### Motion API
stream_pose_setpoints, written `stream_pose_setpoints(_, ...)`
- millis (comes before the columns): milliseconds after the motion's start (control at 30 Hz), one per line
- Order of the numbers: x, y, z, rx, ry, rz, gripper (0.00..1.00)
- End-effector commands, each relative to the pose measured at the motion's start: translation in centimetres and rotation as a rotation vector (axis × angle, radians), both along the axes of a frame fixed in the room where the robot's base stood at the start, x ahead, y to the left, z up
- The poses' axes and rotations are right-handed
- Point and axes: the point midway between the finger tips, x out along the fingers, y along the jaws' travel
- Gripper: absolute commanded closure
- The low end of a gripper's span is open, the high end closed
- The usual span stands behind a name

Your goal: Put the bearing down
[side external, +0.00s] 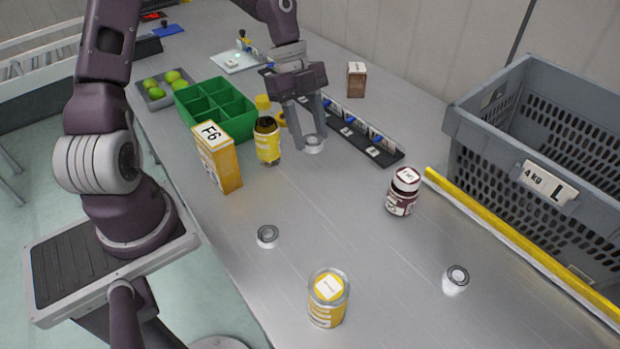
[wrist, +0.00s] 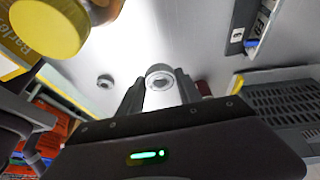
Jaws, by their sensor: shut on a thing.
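My gripper (side external: 311,143) points down over the grey table, just right of the yellow-capped bottle. It is shut on a silver ring-shaped bearing (side external: 313,146), which shows between the fingertips. In the wrist view the bearing (wrist: 160,74) sits between the two dark fingers. I cannot tell whether it touches the table. Two other bearings lie apart on the table: one (side external: 267,235) near the middle front, one (side external: 457,277) at the front right.
Close left stand the yellow-capped bottle (side external: 267,140), a yellow carton (side external: 217,158) and a green divided tray (side external: 215,108). A black strip rack (side external: 372,150) lies close right. A dark red jar (side external: 403,192), yellow can (side external: 328,300) and grey crate (side external: 490,150) are farther off. Mid-table is clear.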

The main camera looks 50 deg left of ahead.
Motion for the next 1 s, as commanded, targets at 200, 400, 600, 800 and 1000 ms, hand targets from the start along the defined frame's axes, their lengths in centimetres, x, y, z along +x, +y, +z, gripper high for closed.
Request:
stream_pose_setpoints(200, -0.3, 0.5, -4.5, -0.003, 0.004, -0.003, 1.0)
stream_pose_setpoints(400, -0.2, 0.5, -7.2, -0.001, 0.001, -0.002, 1.0)
stream_pose_setpoints(600, -0.2, 0.5, -10.1, 0.0, 0.001, 0.0, 1.0)
stream_pose_setpoints(800, -0.2, 0.5, -10.0, 0.0, 0.0, 0.0, 1.0)
stream_pose_setpoints(1000, -0.2, 0.6, -10.2, 0.001, -0.001, -0.001, 0.37)
